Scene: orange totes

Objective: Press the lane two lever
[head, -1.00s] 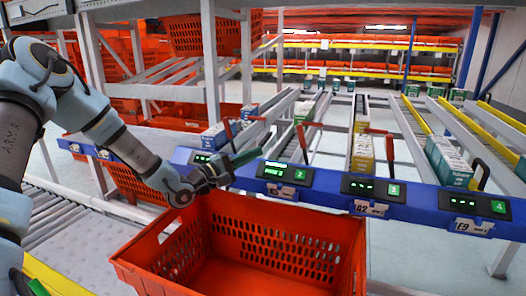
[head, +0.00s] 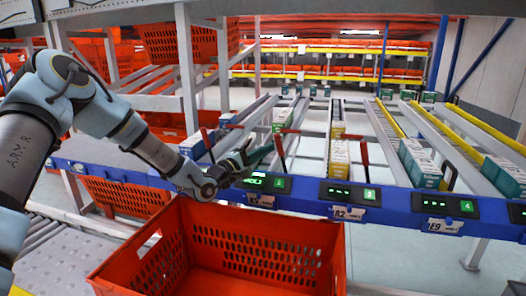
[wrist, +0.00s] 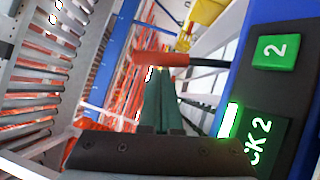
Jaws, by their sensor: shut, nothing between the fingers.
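The lane two lever (head: 279,153) is a red handle standing above the blue rail, behind the lit lane two display (head: 268,184). In the wrist view its red grip (wrist: 163,58) on a black rod crosses just beyond my fingertips. The green "2" button (wrist: 274,51) and a lit display reading "CK 2" (wrist: 262,138) are at the right there. My gripper (head: 264,153) is shut and empty, its dark green fingers pointing at the lever from the left. It also shows in the wrist view (wrist: 160,75). I cannot tell whether the fingertips touch the grip.
An orange tote (head: 265,240) stands below, in front of the blue rail (head: 390,203). Other red levers stand at neighbouring lanes, one to the left (head: 206,141) and one to the right (head: 364,154). Boxes (head: 420,164) sit in the sloping lanes behind.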

